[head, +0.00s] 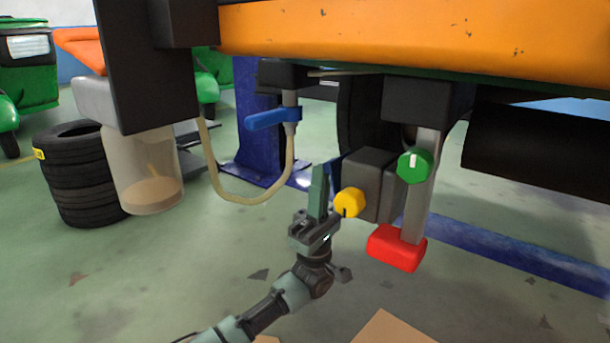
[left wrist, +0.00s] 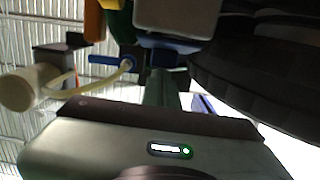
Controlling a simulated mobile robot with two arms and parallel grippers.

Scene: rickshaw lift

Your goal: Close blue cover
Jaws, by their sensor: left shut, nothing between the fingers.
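A dark grey box (head: 370,180) with a yellow knob (head: 349,203) hangs under the vehicle's orange body. A small dark blue piece (head: 334,165), which looks like the blue cover, shows at the box's left side, mostly hidden. In the left wrist view a dark blue plate (left wrist: 172,42) juts from the grey box (left wrist: 178,15). My left gripper (head: 318,185) is shut and empty, fingers pointing up, just left of the yellow knob. In the left wrist view its fingers (left wrist: 163,90) point toward the blue plate; contact cannot be told. My right gripper is not in view.
A blue valve handle (head: 272,119) sits on a pipe with a hose (head: 250,198) leading to a clear container (head: 148,170). A green knob (head: 414,165) and a red block (head: 397,248) hang at the right. Stacked tyres (head: 80,180) stand left. The floor below is mostly open.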

